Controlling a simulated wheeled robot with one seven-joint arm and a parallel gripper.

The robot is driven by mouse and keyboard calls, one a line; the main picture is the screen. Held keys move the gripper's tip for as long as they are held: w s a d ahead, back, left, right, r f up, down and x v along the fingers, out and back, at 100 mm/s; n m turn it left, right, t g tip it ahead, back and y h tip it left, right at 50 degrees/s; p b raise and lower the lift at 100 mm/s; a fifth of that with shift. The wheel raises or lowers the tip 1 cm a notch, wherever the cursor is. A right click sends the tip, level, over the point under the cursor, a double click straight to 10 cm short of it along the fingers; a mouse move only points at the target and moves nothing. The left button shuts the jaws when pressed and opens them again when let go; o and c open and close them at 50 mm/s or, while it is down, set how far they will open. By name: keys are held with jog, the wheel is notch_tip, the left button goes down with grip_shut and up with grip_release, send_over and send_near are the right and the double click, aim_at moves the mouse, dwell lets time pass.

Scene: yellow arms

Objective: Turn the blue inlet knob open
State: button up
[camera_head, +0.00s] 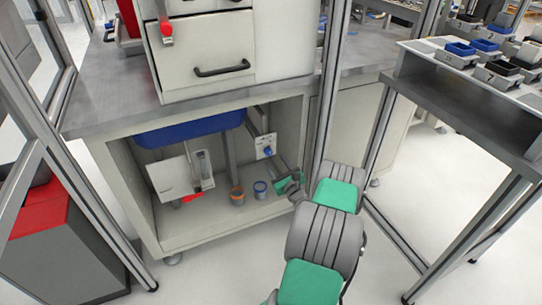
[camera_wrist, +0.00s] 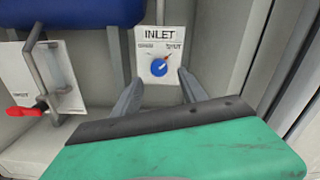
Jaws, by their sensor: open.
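The blue inlet knob (camera_wrist: 159,67) sits on a white plate (camera_wrist: 148,40) marked INLET in the wrist view. An orange pointer on the knob aims up and right, towards the SHUT mark. In the head view the knob (camera_head: 267,151) shows inside the open cabinet, on the right. My gripper (camera_wrist: 158,88) is open, with one finger on each side below the knob and nothing between them. The fingers look short of the knob; the exact gap cannot be told. In the head view my gripper (camera_head: 289,184) is at the cabinet's right side, partly hidden by my arm.
A blue basin (camera_head: 190,129) hangs under the cabinet top. A white panel with a red lever (camera_head: 192,197) stands to the left. Orange (camera_head: 237,196) and blue (camera_head: 260,189) ringed cups stand on the cabinet floor. A metal frame post (camera_head: 328,90) rises close to my arm.

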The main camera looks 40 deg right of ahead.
aim_at(270, 154)
jog(key=x, duration=0.4)
jog(key=shift+w+b, duration=0.3)
jog(key=shift+w, duration=0.1)
jog(key=shift+c, duration=0.3)
grip_shut()
